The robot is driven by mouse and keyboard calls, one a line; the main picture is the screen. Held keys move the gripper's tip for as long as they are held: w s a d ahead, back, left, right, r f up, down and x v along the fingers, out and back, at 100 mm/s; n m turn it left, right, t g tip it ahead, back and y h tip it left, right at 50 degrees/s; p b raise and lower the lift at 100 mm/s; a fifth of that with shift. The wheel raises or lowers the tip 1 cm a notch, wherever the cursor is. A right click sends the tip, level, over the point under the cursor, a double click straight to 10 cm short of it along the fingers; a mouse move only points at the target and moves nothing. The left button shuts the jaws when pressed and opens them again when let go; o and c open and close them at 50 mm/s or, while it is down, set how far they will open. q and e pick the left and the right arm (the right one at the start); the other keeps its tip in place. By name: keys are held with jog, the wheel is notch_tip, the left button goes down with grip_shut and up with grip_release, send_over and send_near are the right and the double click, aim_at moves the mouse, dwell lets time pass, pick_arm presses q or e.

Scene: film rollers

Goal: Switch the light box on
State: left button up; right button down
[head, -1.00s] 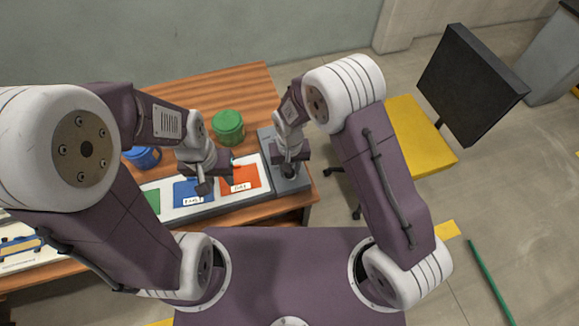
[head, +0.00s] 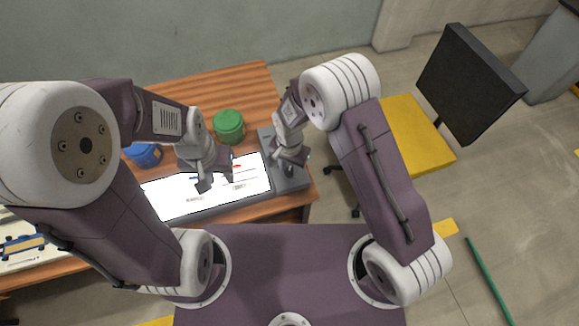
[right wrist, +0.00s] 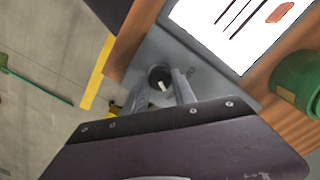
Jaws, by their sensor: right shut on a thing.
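The light box (head: 160,204) lies on the wooden table, and its panel glows bright white. The panel's glow also shows in the right wrist view (right wrist: 215,30). A round dark knob (right wrist: 159,77) with a pale mark sits on the grey end of the box. My right gripper (head: 288,168) is at that end, and the right wrist view shows its fingers (right wrist: 162,88) on either side of the knob, shut on it. My left gripper (head: 216,176) hangs over the lit panel, with its fingers apart and nothing visible between them.
A green canister (head: 229,126) stands behind the box, and a blue canister (head: 146,155) is behind it to the left, partly hidden by my left arm. A yellow chair (head: 412,135) with a dark back stands right of the table.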

aim_at(290, 170)
jog(key=shift+w+r, duration=0.1)
dwell(0.3)
jog(key=c, duration=1)
grip_release()
notch_tip(290, 170, up, 9)
